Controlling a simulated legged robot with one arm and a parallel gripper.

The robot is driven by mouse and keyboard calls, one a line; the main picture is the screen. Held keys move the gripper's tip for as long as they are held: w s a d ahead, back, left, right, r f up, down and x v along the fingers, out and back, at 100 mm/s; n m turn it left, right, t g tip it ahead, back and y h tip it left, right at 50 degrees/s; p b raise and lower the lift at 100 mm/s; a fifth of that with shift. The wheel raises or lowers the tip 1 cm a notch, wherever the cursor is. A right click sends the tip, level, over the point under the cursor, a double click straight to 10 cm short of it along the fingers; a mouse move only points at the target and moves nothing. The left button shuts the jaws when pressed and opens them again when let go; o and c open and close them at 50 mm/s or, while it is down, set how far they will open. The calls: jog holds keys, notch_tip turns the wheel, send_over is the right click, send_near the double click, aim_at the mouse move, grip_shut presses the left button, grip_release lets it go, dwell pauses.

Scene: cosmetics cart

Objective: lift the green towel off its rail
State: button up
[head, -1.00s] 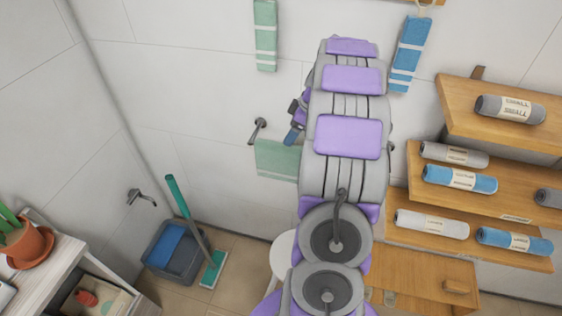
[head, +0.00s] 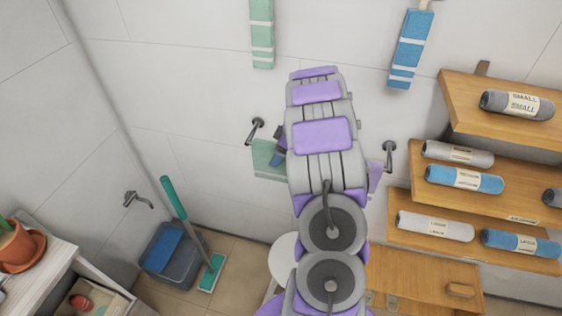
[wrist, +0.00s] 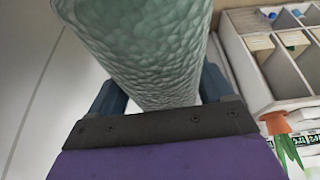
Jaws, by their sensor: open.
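The green towel (head: 266,163) hangs at the left part of the wall rail, below its left bracket (head: 257,127). My arm hides its right side and most of the rail. In the wrist view the textured green towel (wrist: 145,45) fills the space between the two blue fingers of my gripper (wrist: 162,90). The jaws are open around it; whether they touch it I cannot tell. In the head view only a bit of my gripper (head: 279,154) shows, in front of the towel.
A pale purple piece (head: 375,177) hangs near the right bracket (head: 389,152). A striped green towel (head: 262,36) and a blue one (head: 410,50) hang higher up. Wooden shelves (head: 470,185) with rolled towels stand at right. A bucket (head: 172,255) and mop stand lower left.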

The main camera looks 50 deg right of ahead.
jog(key=shift+a+r, duration=0.1)
jog(key=shift+a, duration=0.45)
jog(key=shift+d, duration=0.1)
jog(key=shift+d+f, duration=0.25)
jog(key=shift+d, duration=0.05)
jog(key=shift+c, duration=0.6)
jog(key=shift+a+r, duration=0.1)
jog(key=shift+a, duration=0.15)
jog(key=c, duration=0.6)
jog(key=shift+d, duration=0.1)
jog(key=c, duration=0.4)
